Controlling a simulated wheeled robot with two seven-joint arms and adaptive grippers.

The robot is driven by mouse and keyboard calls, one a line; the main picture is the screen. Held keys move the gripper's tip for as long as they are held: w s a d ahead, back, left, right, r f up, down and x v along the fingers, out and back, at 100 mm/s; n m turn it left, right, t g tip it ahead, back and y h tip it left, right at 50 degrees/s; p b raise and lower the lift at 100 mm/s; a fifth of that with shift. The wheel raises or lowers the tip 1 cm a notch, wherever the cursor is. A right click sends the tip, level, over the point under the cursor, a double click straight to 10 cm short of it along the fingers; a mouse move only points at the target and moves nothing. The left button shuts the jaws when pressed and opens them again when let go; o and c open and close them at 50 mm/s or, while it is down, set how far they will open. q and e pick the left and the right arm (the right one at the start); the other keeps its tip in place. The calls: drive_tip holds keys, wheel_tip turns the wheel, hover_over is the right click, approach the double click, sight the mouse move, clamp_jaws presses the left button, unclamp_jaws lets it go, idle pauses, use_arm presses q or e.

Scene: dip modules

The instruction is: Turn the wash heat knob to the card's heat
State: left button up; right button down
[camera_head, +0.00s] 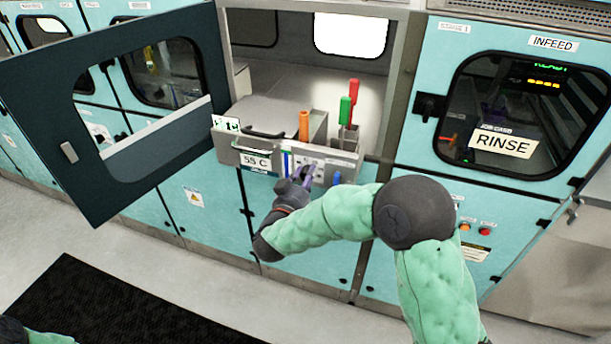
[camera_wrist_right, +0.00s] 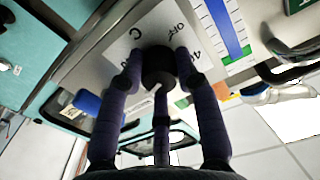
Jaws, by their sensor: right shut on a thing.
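The card (camera_head: 255,160) on the front of the grey panel reads 55 C. The wash heat knob (camera_wrist_right: 158,66) is round and black on a pale plate, with a white line on its side; printed marks OFF, C and one that looks like 40 show around it. My right gripper (camera_head: 303,174) has its purple fingers at the panel, and in the wrist view the fingers (camera_wrist_right: 158,75) close on the knob from both sides. In the head view the hand hides the knob. Only a bit of my left arm shows at the bottom left; its gripper is not visible.
A grey panel box (camera_head: 345,165) holds an orange item (camera_head: 304,126) and red and green handles (camera_head: 346,110). A blue scale strip (camera_wrist_right: 228,30) is beside the knob plate. The dark door (camera_head: 40,95) stands open at left. A RINSE sign (camera_head: 503,142) hangs right.

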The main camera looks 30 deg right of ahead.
drive_tip(key=shift+r+m+b, duration=0.25)
drive_tip(key=shift+m+b, duration=0.05)
drive_tip(key=shift+m, duration=0.3)
drive_tip(key=c, duration=0.9)
unclamp_jaws()
drive_tip(key=shift+f, duration=0.1)
drive_tip(key=v, duration=1.2)
drive_tip(key=shift+w, duration=0.15)
